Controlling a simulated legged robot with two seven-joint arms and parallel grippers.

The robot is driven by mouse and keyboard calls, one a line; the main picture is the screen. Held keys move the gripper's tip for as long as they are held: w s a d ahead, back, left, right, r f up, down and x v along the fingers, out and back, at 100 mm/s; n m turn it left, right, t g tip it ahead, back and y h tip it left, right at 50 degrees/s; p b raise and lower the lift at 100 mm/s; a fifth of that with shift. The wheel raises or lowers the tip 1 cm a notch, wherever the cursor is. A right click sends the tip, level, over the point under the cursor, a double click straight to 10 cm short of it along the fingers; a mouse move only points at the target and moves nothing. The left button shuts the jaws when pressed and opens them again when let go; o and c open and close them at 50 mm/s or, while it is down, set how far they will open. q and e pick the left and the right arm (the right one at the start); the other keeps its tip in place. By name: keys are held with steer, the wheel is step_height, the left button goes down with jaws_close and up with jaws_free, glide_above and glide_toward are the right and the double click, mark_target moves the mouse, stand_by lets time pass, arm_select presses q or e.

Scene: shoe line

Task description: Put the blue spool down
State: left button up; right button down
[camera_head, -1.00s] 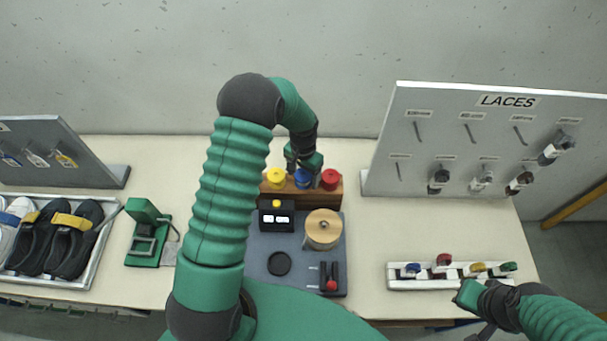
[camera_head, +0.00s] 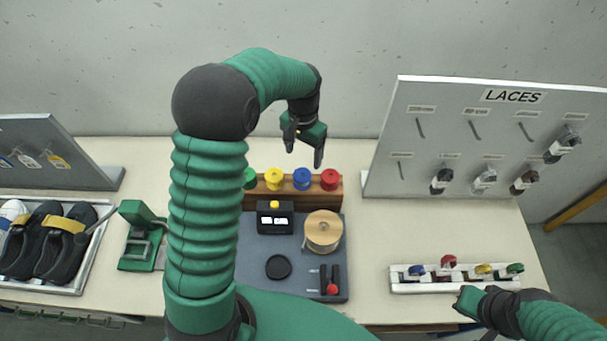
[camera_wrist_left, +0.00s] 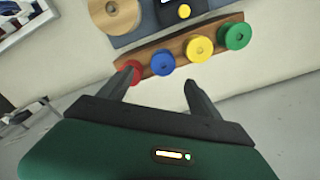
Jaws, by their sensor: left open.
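The blue spool (camera_head: 302,179) sits on the wooden rack (camera_head: 290,197), between the yellow spool (camera_head: 274,180) and the red spool (camera_head: 329,180). A green spool (camera_head: 250,178) is at the rack's left end, partly behind my left arm. My left gripper (camera_head: 304,156) is open and empty, raised above and behind the rack, clear of the spools. The left wrist view also shows the blue spool (camera_wrist_left: 162,62) on the rack, beyond the open fingers (camera_wrist_left: 157,88). My right gripper (camera_head: 462,300) is low at the right, near the white strip; its fingers do not show clearly.
A grey station in front of the rack carries a tan spool (camera_head: 323,232) and a black device (camera_head: 275,217). A white strip (camera_head: 455,286) with several coloured pieces lies at the right. The LACES board (camera_head: 480,150) stands behind it. A shoe tray (camera_head: 78,287) is at the left.

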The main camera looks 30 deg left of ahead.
arm_select(q)
steer(key=s+d+t, duration=0.3)
steer(key=s+d, duration=0.8)
steer(key=s, duration=0.5)
step_height(320, 180, down, 8)
steer(key=b, duration=0.7)
steer(key=shift+w+g, duration=0.2)
steer(key=shift+g, duration=0.1)
arm_select(e)
steer(key=s+x, duration=0.1)
steer(key=x, duration=0.6)
steer(key=shift+s+f, duration=0.25)
steer(key=shift+s, duration=0.1)
arm_select(q)
steer(key=shift+w+f, duration=0.1)
arm_select(e)
steer(key=shift+d, duration=0.1)
arm_select(q)
steer(key=shift+a, duration=0.1)
